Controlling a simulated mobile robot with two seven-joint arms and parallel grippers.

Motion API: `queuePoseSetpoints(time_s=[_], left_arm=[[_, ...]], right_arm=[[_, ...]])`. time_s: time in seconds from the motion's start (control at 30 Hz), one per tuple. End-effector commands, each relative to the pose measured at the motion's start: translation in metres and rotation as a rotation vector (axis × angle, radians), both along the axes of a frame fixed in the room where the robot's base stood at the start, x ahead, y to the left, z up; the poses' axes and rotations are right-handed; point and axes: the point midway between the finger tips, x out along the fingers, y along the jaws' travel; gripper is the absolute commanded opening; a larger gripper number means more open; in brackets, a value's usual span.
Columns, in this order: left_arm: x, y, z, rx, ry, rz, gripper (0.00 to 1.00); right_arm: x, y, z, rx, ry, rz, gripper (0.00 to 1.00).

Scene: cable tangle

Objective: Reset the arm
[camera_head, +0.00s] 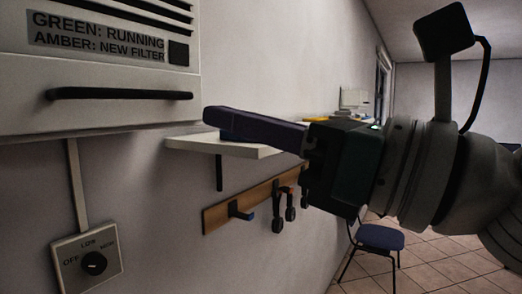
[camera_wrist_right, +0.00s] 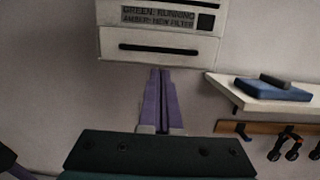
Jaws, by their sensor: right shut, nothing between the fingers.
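My right gripper (camera_head: 208,116) reaches in from the right in the head view, its purple fingers pointing left in front of a white shelf. The fingers are together and nothing shows between them. In the right wrist view the gripper (camera_wrist_right: 160,72) points up toward the underside of a white wall unit (camera_wrist_right: 165,48) with a dark handle bar. The fingertips appear just below the unit; whether they touch it I cannot tell. My left gripper is not in the head view. A purple piece at the lower left edge of the wrist view is too cut off to name.
A dial switch (camera_head: 94,262) is on the wall below the unit. The white shelf (camera_wrist_right: 250,100) holds a blue item (camera_wrist_right: 272,90). A wooden hook rail (camera_head: 222,214) with dark hanging items is below it. A blue chair (camera_head: 380,237) stands on the tiled floor.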

Motion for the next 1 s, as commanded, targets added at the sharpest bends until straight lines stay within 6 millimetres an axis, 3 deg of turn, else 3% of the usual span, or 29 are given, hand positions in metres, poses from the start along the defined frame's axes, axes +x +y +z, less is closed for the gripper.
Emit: queuePoseSetpoints(time_s=[0.13,0.33,0.47,0.57,0.67,0.8,0.9,1.0], left_arm=[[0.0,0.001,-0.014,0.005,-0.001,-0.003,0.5],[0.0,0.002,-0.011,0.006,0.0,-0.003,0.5],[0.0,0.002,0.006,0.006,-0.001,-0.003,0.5],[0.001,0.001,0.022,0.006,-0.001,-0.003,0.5],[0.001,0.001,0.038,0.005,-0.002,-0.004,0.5],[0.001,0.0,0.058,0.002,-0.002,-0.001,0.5],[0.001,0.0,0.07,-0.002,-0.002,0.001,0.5],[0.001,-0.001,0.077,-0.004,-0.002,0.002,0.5]], right_arm=[[-0.013,-0.019,-0.008,-0.003,0.0,0.0,0.0],[-0.024,-0.026,-0.015,-0.09,-0.042,-0.016,0.0],[-0.037,-0.026,-0.048,-0.431,-0.205,-0.051,0.0],[-0.056,-0.034,-0.09,-0.833,-0.396,-0.021,0.0],[-0.083,-0.053,-0.13,-1.24,-0.596,0.103,0.0],[-0.129,-0.094,-0.172,-1.716,-0.867,0.438,0.0],[-0.163,-0.127,-0.189,-1.932,-1.028,0.746,0.0],[-0.191,-0.155,-0.196,-2.038,-1.146,1.029,0.0]])
